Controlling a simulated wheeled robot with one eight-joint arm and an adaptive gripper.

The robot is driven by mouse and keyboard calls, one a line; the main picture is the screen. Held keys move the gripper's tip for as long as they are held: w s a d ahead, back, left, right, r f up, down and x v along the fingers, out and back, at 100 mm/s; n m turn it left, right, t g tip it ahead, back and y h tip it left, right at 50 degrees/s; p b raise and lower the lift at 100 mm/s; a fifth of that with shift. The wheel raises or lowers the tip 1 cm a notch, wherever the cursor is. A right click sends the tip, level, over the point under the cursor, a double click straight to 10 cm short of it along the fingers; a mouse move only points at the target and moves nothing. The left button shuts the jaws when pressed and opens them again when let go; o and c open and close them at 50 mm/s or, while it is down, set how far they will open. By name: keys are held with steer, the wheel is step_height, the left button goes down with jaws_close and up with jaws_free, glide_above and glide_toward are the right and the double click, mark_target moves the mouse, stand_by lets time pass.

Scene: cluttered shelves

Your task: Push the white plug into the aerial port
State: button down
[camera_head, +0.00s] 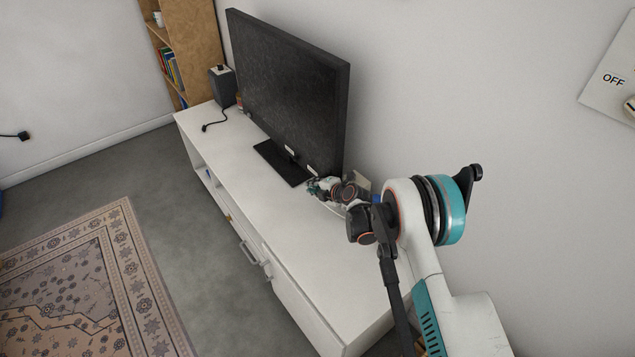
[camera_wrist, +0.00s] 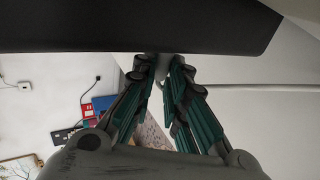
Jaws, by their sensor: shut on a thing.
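My gripper (camera_wrist: 161,72) is shut, its teal-padded fingers closing on a small pale piece, the white plug (camera_wrist: 163,66), just under the dark edge of the television (camera_wrist: 130,28). The plug's tip meets or passes behind that edge; I cannot tell how deep it sits. In the head view my gripper (camera_head: 316,187) is at the lower right corner of the black television (camera_head: 290,85), low over the white cabinet. The plug is too small to make out there. The aerial port is hidden in both views.
The white cabinet (camera_head: 235,155) has free top surface in front of the television. A dark speaker (camera_head: 222,87) stands at its far end with a black cable. A wooden bookshelf (camera_head: 195,40) is behind. The wall is close behind the television. A patterned rug (camera_head: 90,285) lies left.

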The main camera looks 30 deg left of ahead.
steer(key=c, duration=1.5)
jaws_free()
steer(key=shift+w, duration=0.1)
steer(key=shift+c, duration=0.2)
